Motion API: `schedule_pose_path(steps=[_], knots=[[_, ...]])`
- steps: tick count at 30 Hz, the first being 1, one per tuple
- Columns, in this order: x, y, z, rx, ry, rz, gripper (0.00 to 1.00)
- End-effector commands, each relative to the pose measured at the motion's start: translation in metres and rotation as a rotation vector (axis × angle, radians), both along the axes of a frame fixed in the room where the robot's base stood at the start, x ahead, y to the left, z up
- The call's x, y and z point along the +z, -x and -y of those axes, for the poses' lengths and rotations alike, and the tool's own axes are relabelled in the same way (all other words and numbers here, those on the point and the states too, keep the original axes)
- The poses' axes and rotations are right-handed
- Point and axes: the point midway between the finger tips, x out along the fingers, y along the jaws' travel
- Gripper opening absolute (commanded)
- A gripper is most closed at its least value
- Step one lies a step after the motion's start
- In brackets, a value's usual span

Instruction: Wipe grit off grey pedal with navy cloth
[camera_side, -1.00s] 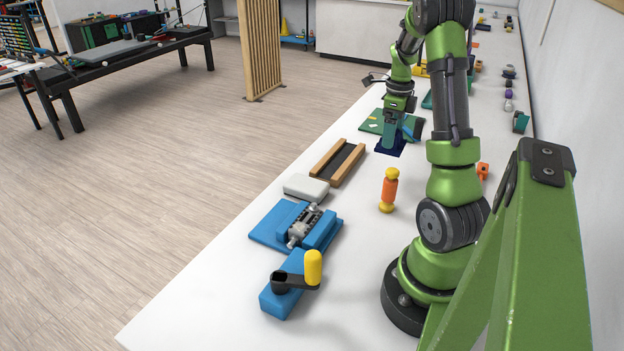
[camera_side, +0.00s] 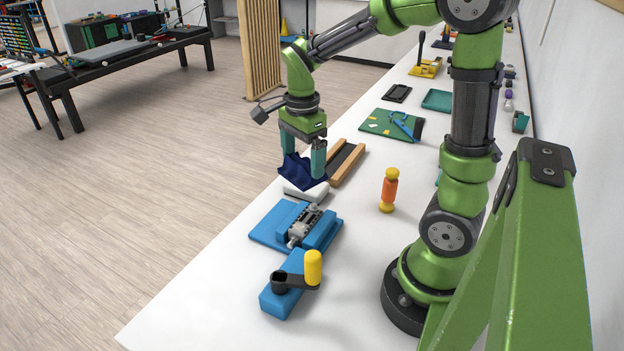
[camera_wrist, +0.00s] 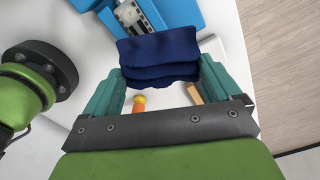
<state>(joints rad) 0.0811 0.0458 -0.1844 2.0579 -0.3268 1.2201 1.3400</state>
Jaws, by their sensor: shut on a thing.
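The navy cloth (camera_side: 300,172) is folded and hangs between the fingers of my gripper (camera_side: 303,166), which is shut on it. In the wrist view the cloth (camera_wrist: 158,56) spans both teal fingertips. The cloth is over the white block (camera_side: 310,193); I cannot tell whether they touch. The grey pedal (camera_side: 304,226) sits in a blue holder (camera_side: 268,228), nearer the side camera than the cloth. Part of the pedal (camera_wrist: 133,14) shows at the top of the wrist view, beyond the cloth. I cannot make out grit on it.
A blue base with a black crank and yellow handle (camera_side: 313,267) stands at the near end. A wood-railed tray (camera_side: 352,165) lies behind my gripper. An orange and yellow spool (camera_side: 389,190) stands to the right. A green board (camera_side: 377,122) lies farther back.

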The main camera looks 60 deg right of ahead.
Motion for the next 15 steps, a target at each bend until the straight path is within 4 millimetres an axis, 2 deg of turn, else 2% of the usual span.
schedule_pose_path(steps=[1,5,8,15], knots=[[0.000,0.004,-0.018,0.096,-0.001,0.001,0.66],[-0.003,0.018,-0.043,0.294,0.000,0.000,0.66],[-0.008,0.026,-0.044,0.371,0.000,-0.001,0.66],[-0.015,0.026,-0.042,0.412,-0.001,-0.002,0.66]])
